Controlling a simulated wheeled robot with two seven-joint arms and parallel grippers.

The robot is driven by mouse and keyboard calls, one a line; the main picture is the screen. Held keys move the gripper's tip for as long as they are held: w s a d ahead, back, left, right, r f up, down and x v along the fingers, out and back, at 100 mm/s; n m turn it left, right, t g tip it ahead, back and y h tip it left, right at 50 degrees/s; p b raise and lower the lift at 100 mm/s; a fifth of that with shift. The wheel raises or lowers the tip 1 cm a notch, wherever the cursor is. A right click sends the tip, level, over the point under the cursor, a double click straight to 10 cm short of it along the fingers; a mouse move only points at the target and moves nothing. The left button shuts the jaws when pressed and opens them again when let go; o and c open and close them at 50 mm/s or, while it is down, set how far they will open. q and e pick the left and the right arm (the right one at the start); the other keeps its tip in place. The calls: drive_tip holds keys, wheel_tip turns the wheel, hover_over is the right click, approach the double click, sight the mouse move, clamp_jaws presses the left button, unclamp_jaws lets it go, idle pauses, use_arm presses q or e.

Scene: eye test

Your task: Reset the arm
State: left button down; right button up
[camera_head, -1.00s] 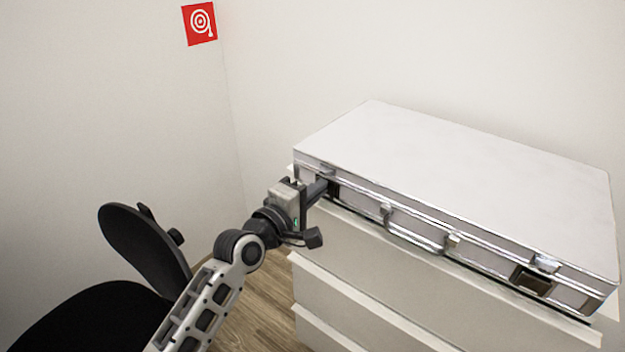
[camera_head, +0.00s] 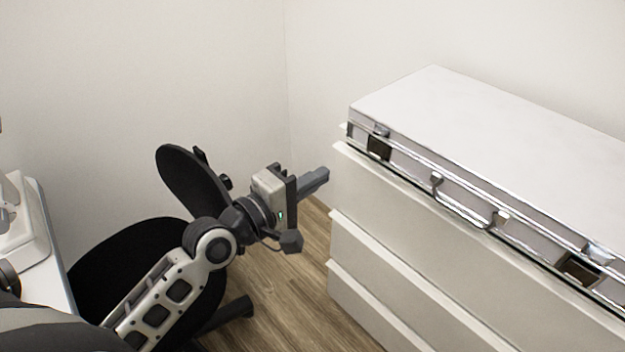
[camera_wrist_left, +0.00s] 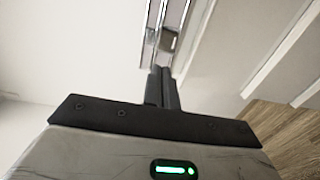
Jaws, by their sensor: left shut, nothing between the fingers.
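My left gripper (camera_head: 318,177) is shut and empty. It hangs in the air to the left of the white drawer cabinet, apart from it and from the case. Its shut fingers also show in the left wrist view (camera_wrist_left: 162,88), pointing up the picture. A white case with metal edges (camera_head: 500,120) lies flat and closed on top of the cabinet. Its front carries a handle (camera_head: 460,205) and latches. A strip of the case's metal edge shows beyond the fingers in the left wrist view (camera_wrist_left: 170,25). My right gripper is in neither view.
The white drawer cabinet (camera_head: 400,215) stands on the right, on a wooden floor (camera_head: 290,290). A black chair (camera_head: 190,185) is behind and left of my left arm. A white table edge (camera_head: 50,270) with a white device (camera_head: 22,225) is at the far left.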

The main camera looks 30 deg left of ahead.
use_arm(q)
drive_tip(key=shift+s, duration=0.2)
drive_tip(key=shift+a, duration=0.1)
drive_tip(key=s+d+f+m+g+y, duration=0.1)
drive_tip(key=s+d+f+m+g, duration=0.1)
drive_tip(key=s+f+m, duration=0.4)
drive_tip(key=s+d+f+m+g+y, duration=0.2)
drive_tip(key=s+d+f+m+g, duration=0.1)
drive_tip(key=s+f+m, duration=0.4)
wheel_tip(320, 180, down, 7)
drive_tip(key=m+g, duration=0.1)
drive_tip(key=m, duration=0.2)
drive_tip(key=shift+s+d+f, duration=0.15)
drive_tip(key=shift+s+d, duration=0.05)
drive_tip(key=shift+s, duration=0.1)
drive_tip(key=shift+s, duration=0.1)
